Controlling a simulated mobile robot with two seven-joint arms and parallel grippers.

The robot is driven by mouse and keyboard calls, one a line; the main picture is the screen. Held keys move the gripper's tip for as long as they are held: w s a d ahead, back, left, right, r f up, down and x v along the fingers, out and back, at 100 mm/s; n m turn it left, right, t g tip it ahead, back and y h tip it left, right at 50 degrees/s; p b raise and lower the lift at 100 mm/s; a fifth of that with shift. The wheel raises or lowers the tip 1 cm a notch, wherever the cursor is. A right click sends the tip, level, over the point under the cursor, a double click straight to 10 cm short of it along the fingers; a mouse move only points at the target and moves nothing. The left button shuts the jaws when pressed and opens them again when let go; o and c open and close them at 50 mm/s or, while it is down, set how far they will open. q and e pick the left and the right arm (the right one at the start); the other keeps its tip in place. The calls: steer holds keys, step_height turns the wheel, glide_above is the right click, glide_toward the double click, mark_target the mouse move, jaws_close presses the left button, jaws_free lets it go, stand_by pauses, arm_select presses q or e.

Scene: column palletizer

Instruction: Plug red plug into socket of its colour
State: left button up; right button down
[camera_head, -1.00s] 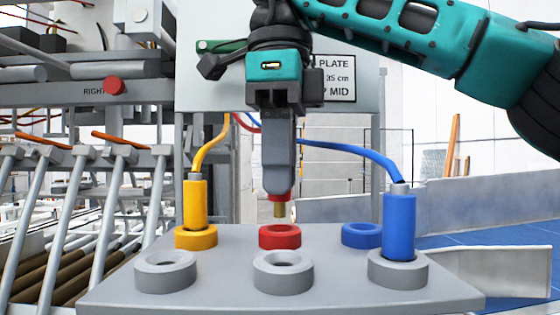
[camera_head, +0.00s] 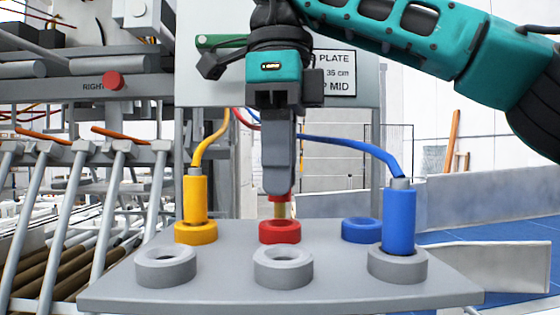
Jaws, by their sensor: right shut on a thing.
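My right gripper (camera_head: 278,184) is shut on the red plug (camera_head: 281,197), above the board. The fingers hide most of the plug; a sliver of red and its brass tip show below them. The red socket (camera_head: 280,236) is in the middle of the back row, directly under the plug. The brass tip points down and reaches the socket's opening; I cannot tell whether it has entered. My left gripper is not in view.
The yellow plug (camera_head: 196,202) stands in the yellow socket (camera_head: 195,236). The blue plug (camera_head: 399,222) stands in the front right grey socket (camera_head: 398,274). The blue socket (camera_head: 361,233) and two grey sockets are empty. Cables run behind my gripper.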

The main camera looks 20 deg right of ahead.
steer(key=shift+f, duration=0.45)
stand_by(0.5)
steer(key=shift+f+b, duration=0.6)
steer(key=shift+f, duration=0.05)
stand_by(0.8)
steer(key=c, duration=0.8)
jaws_free()
steer(key=shift+c, duration=0.2)
steer(key=shift+r, duration=0.15)
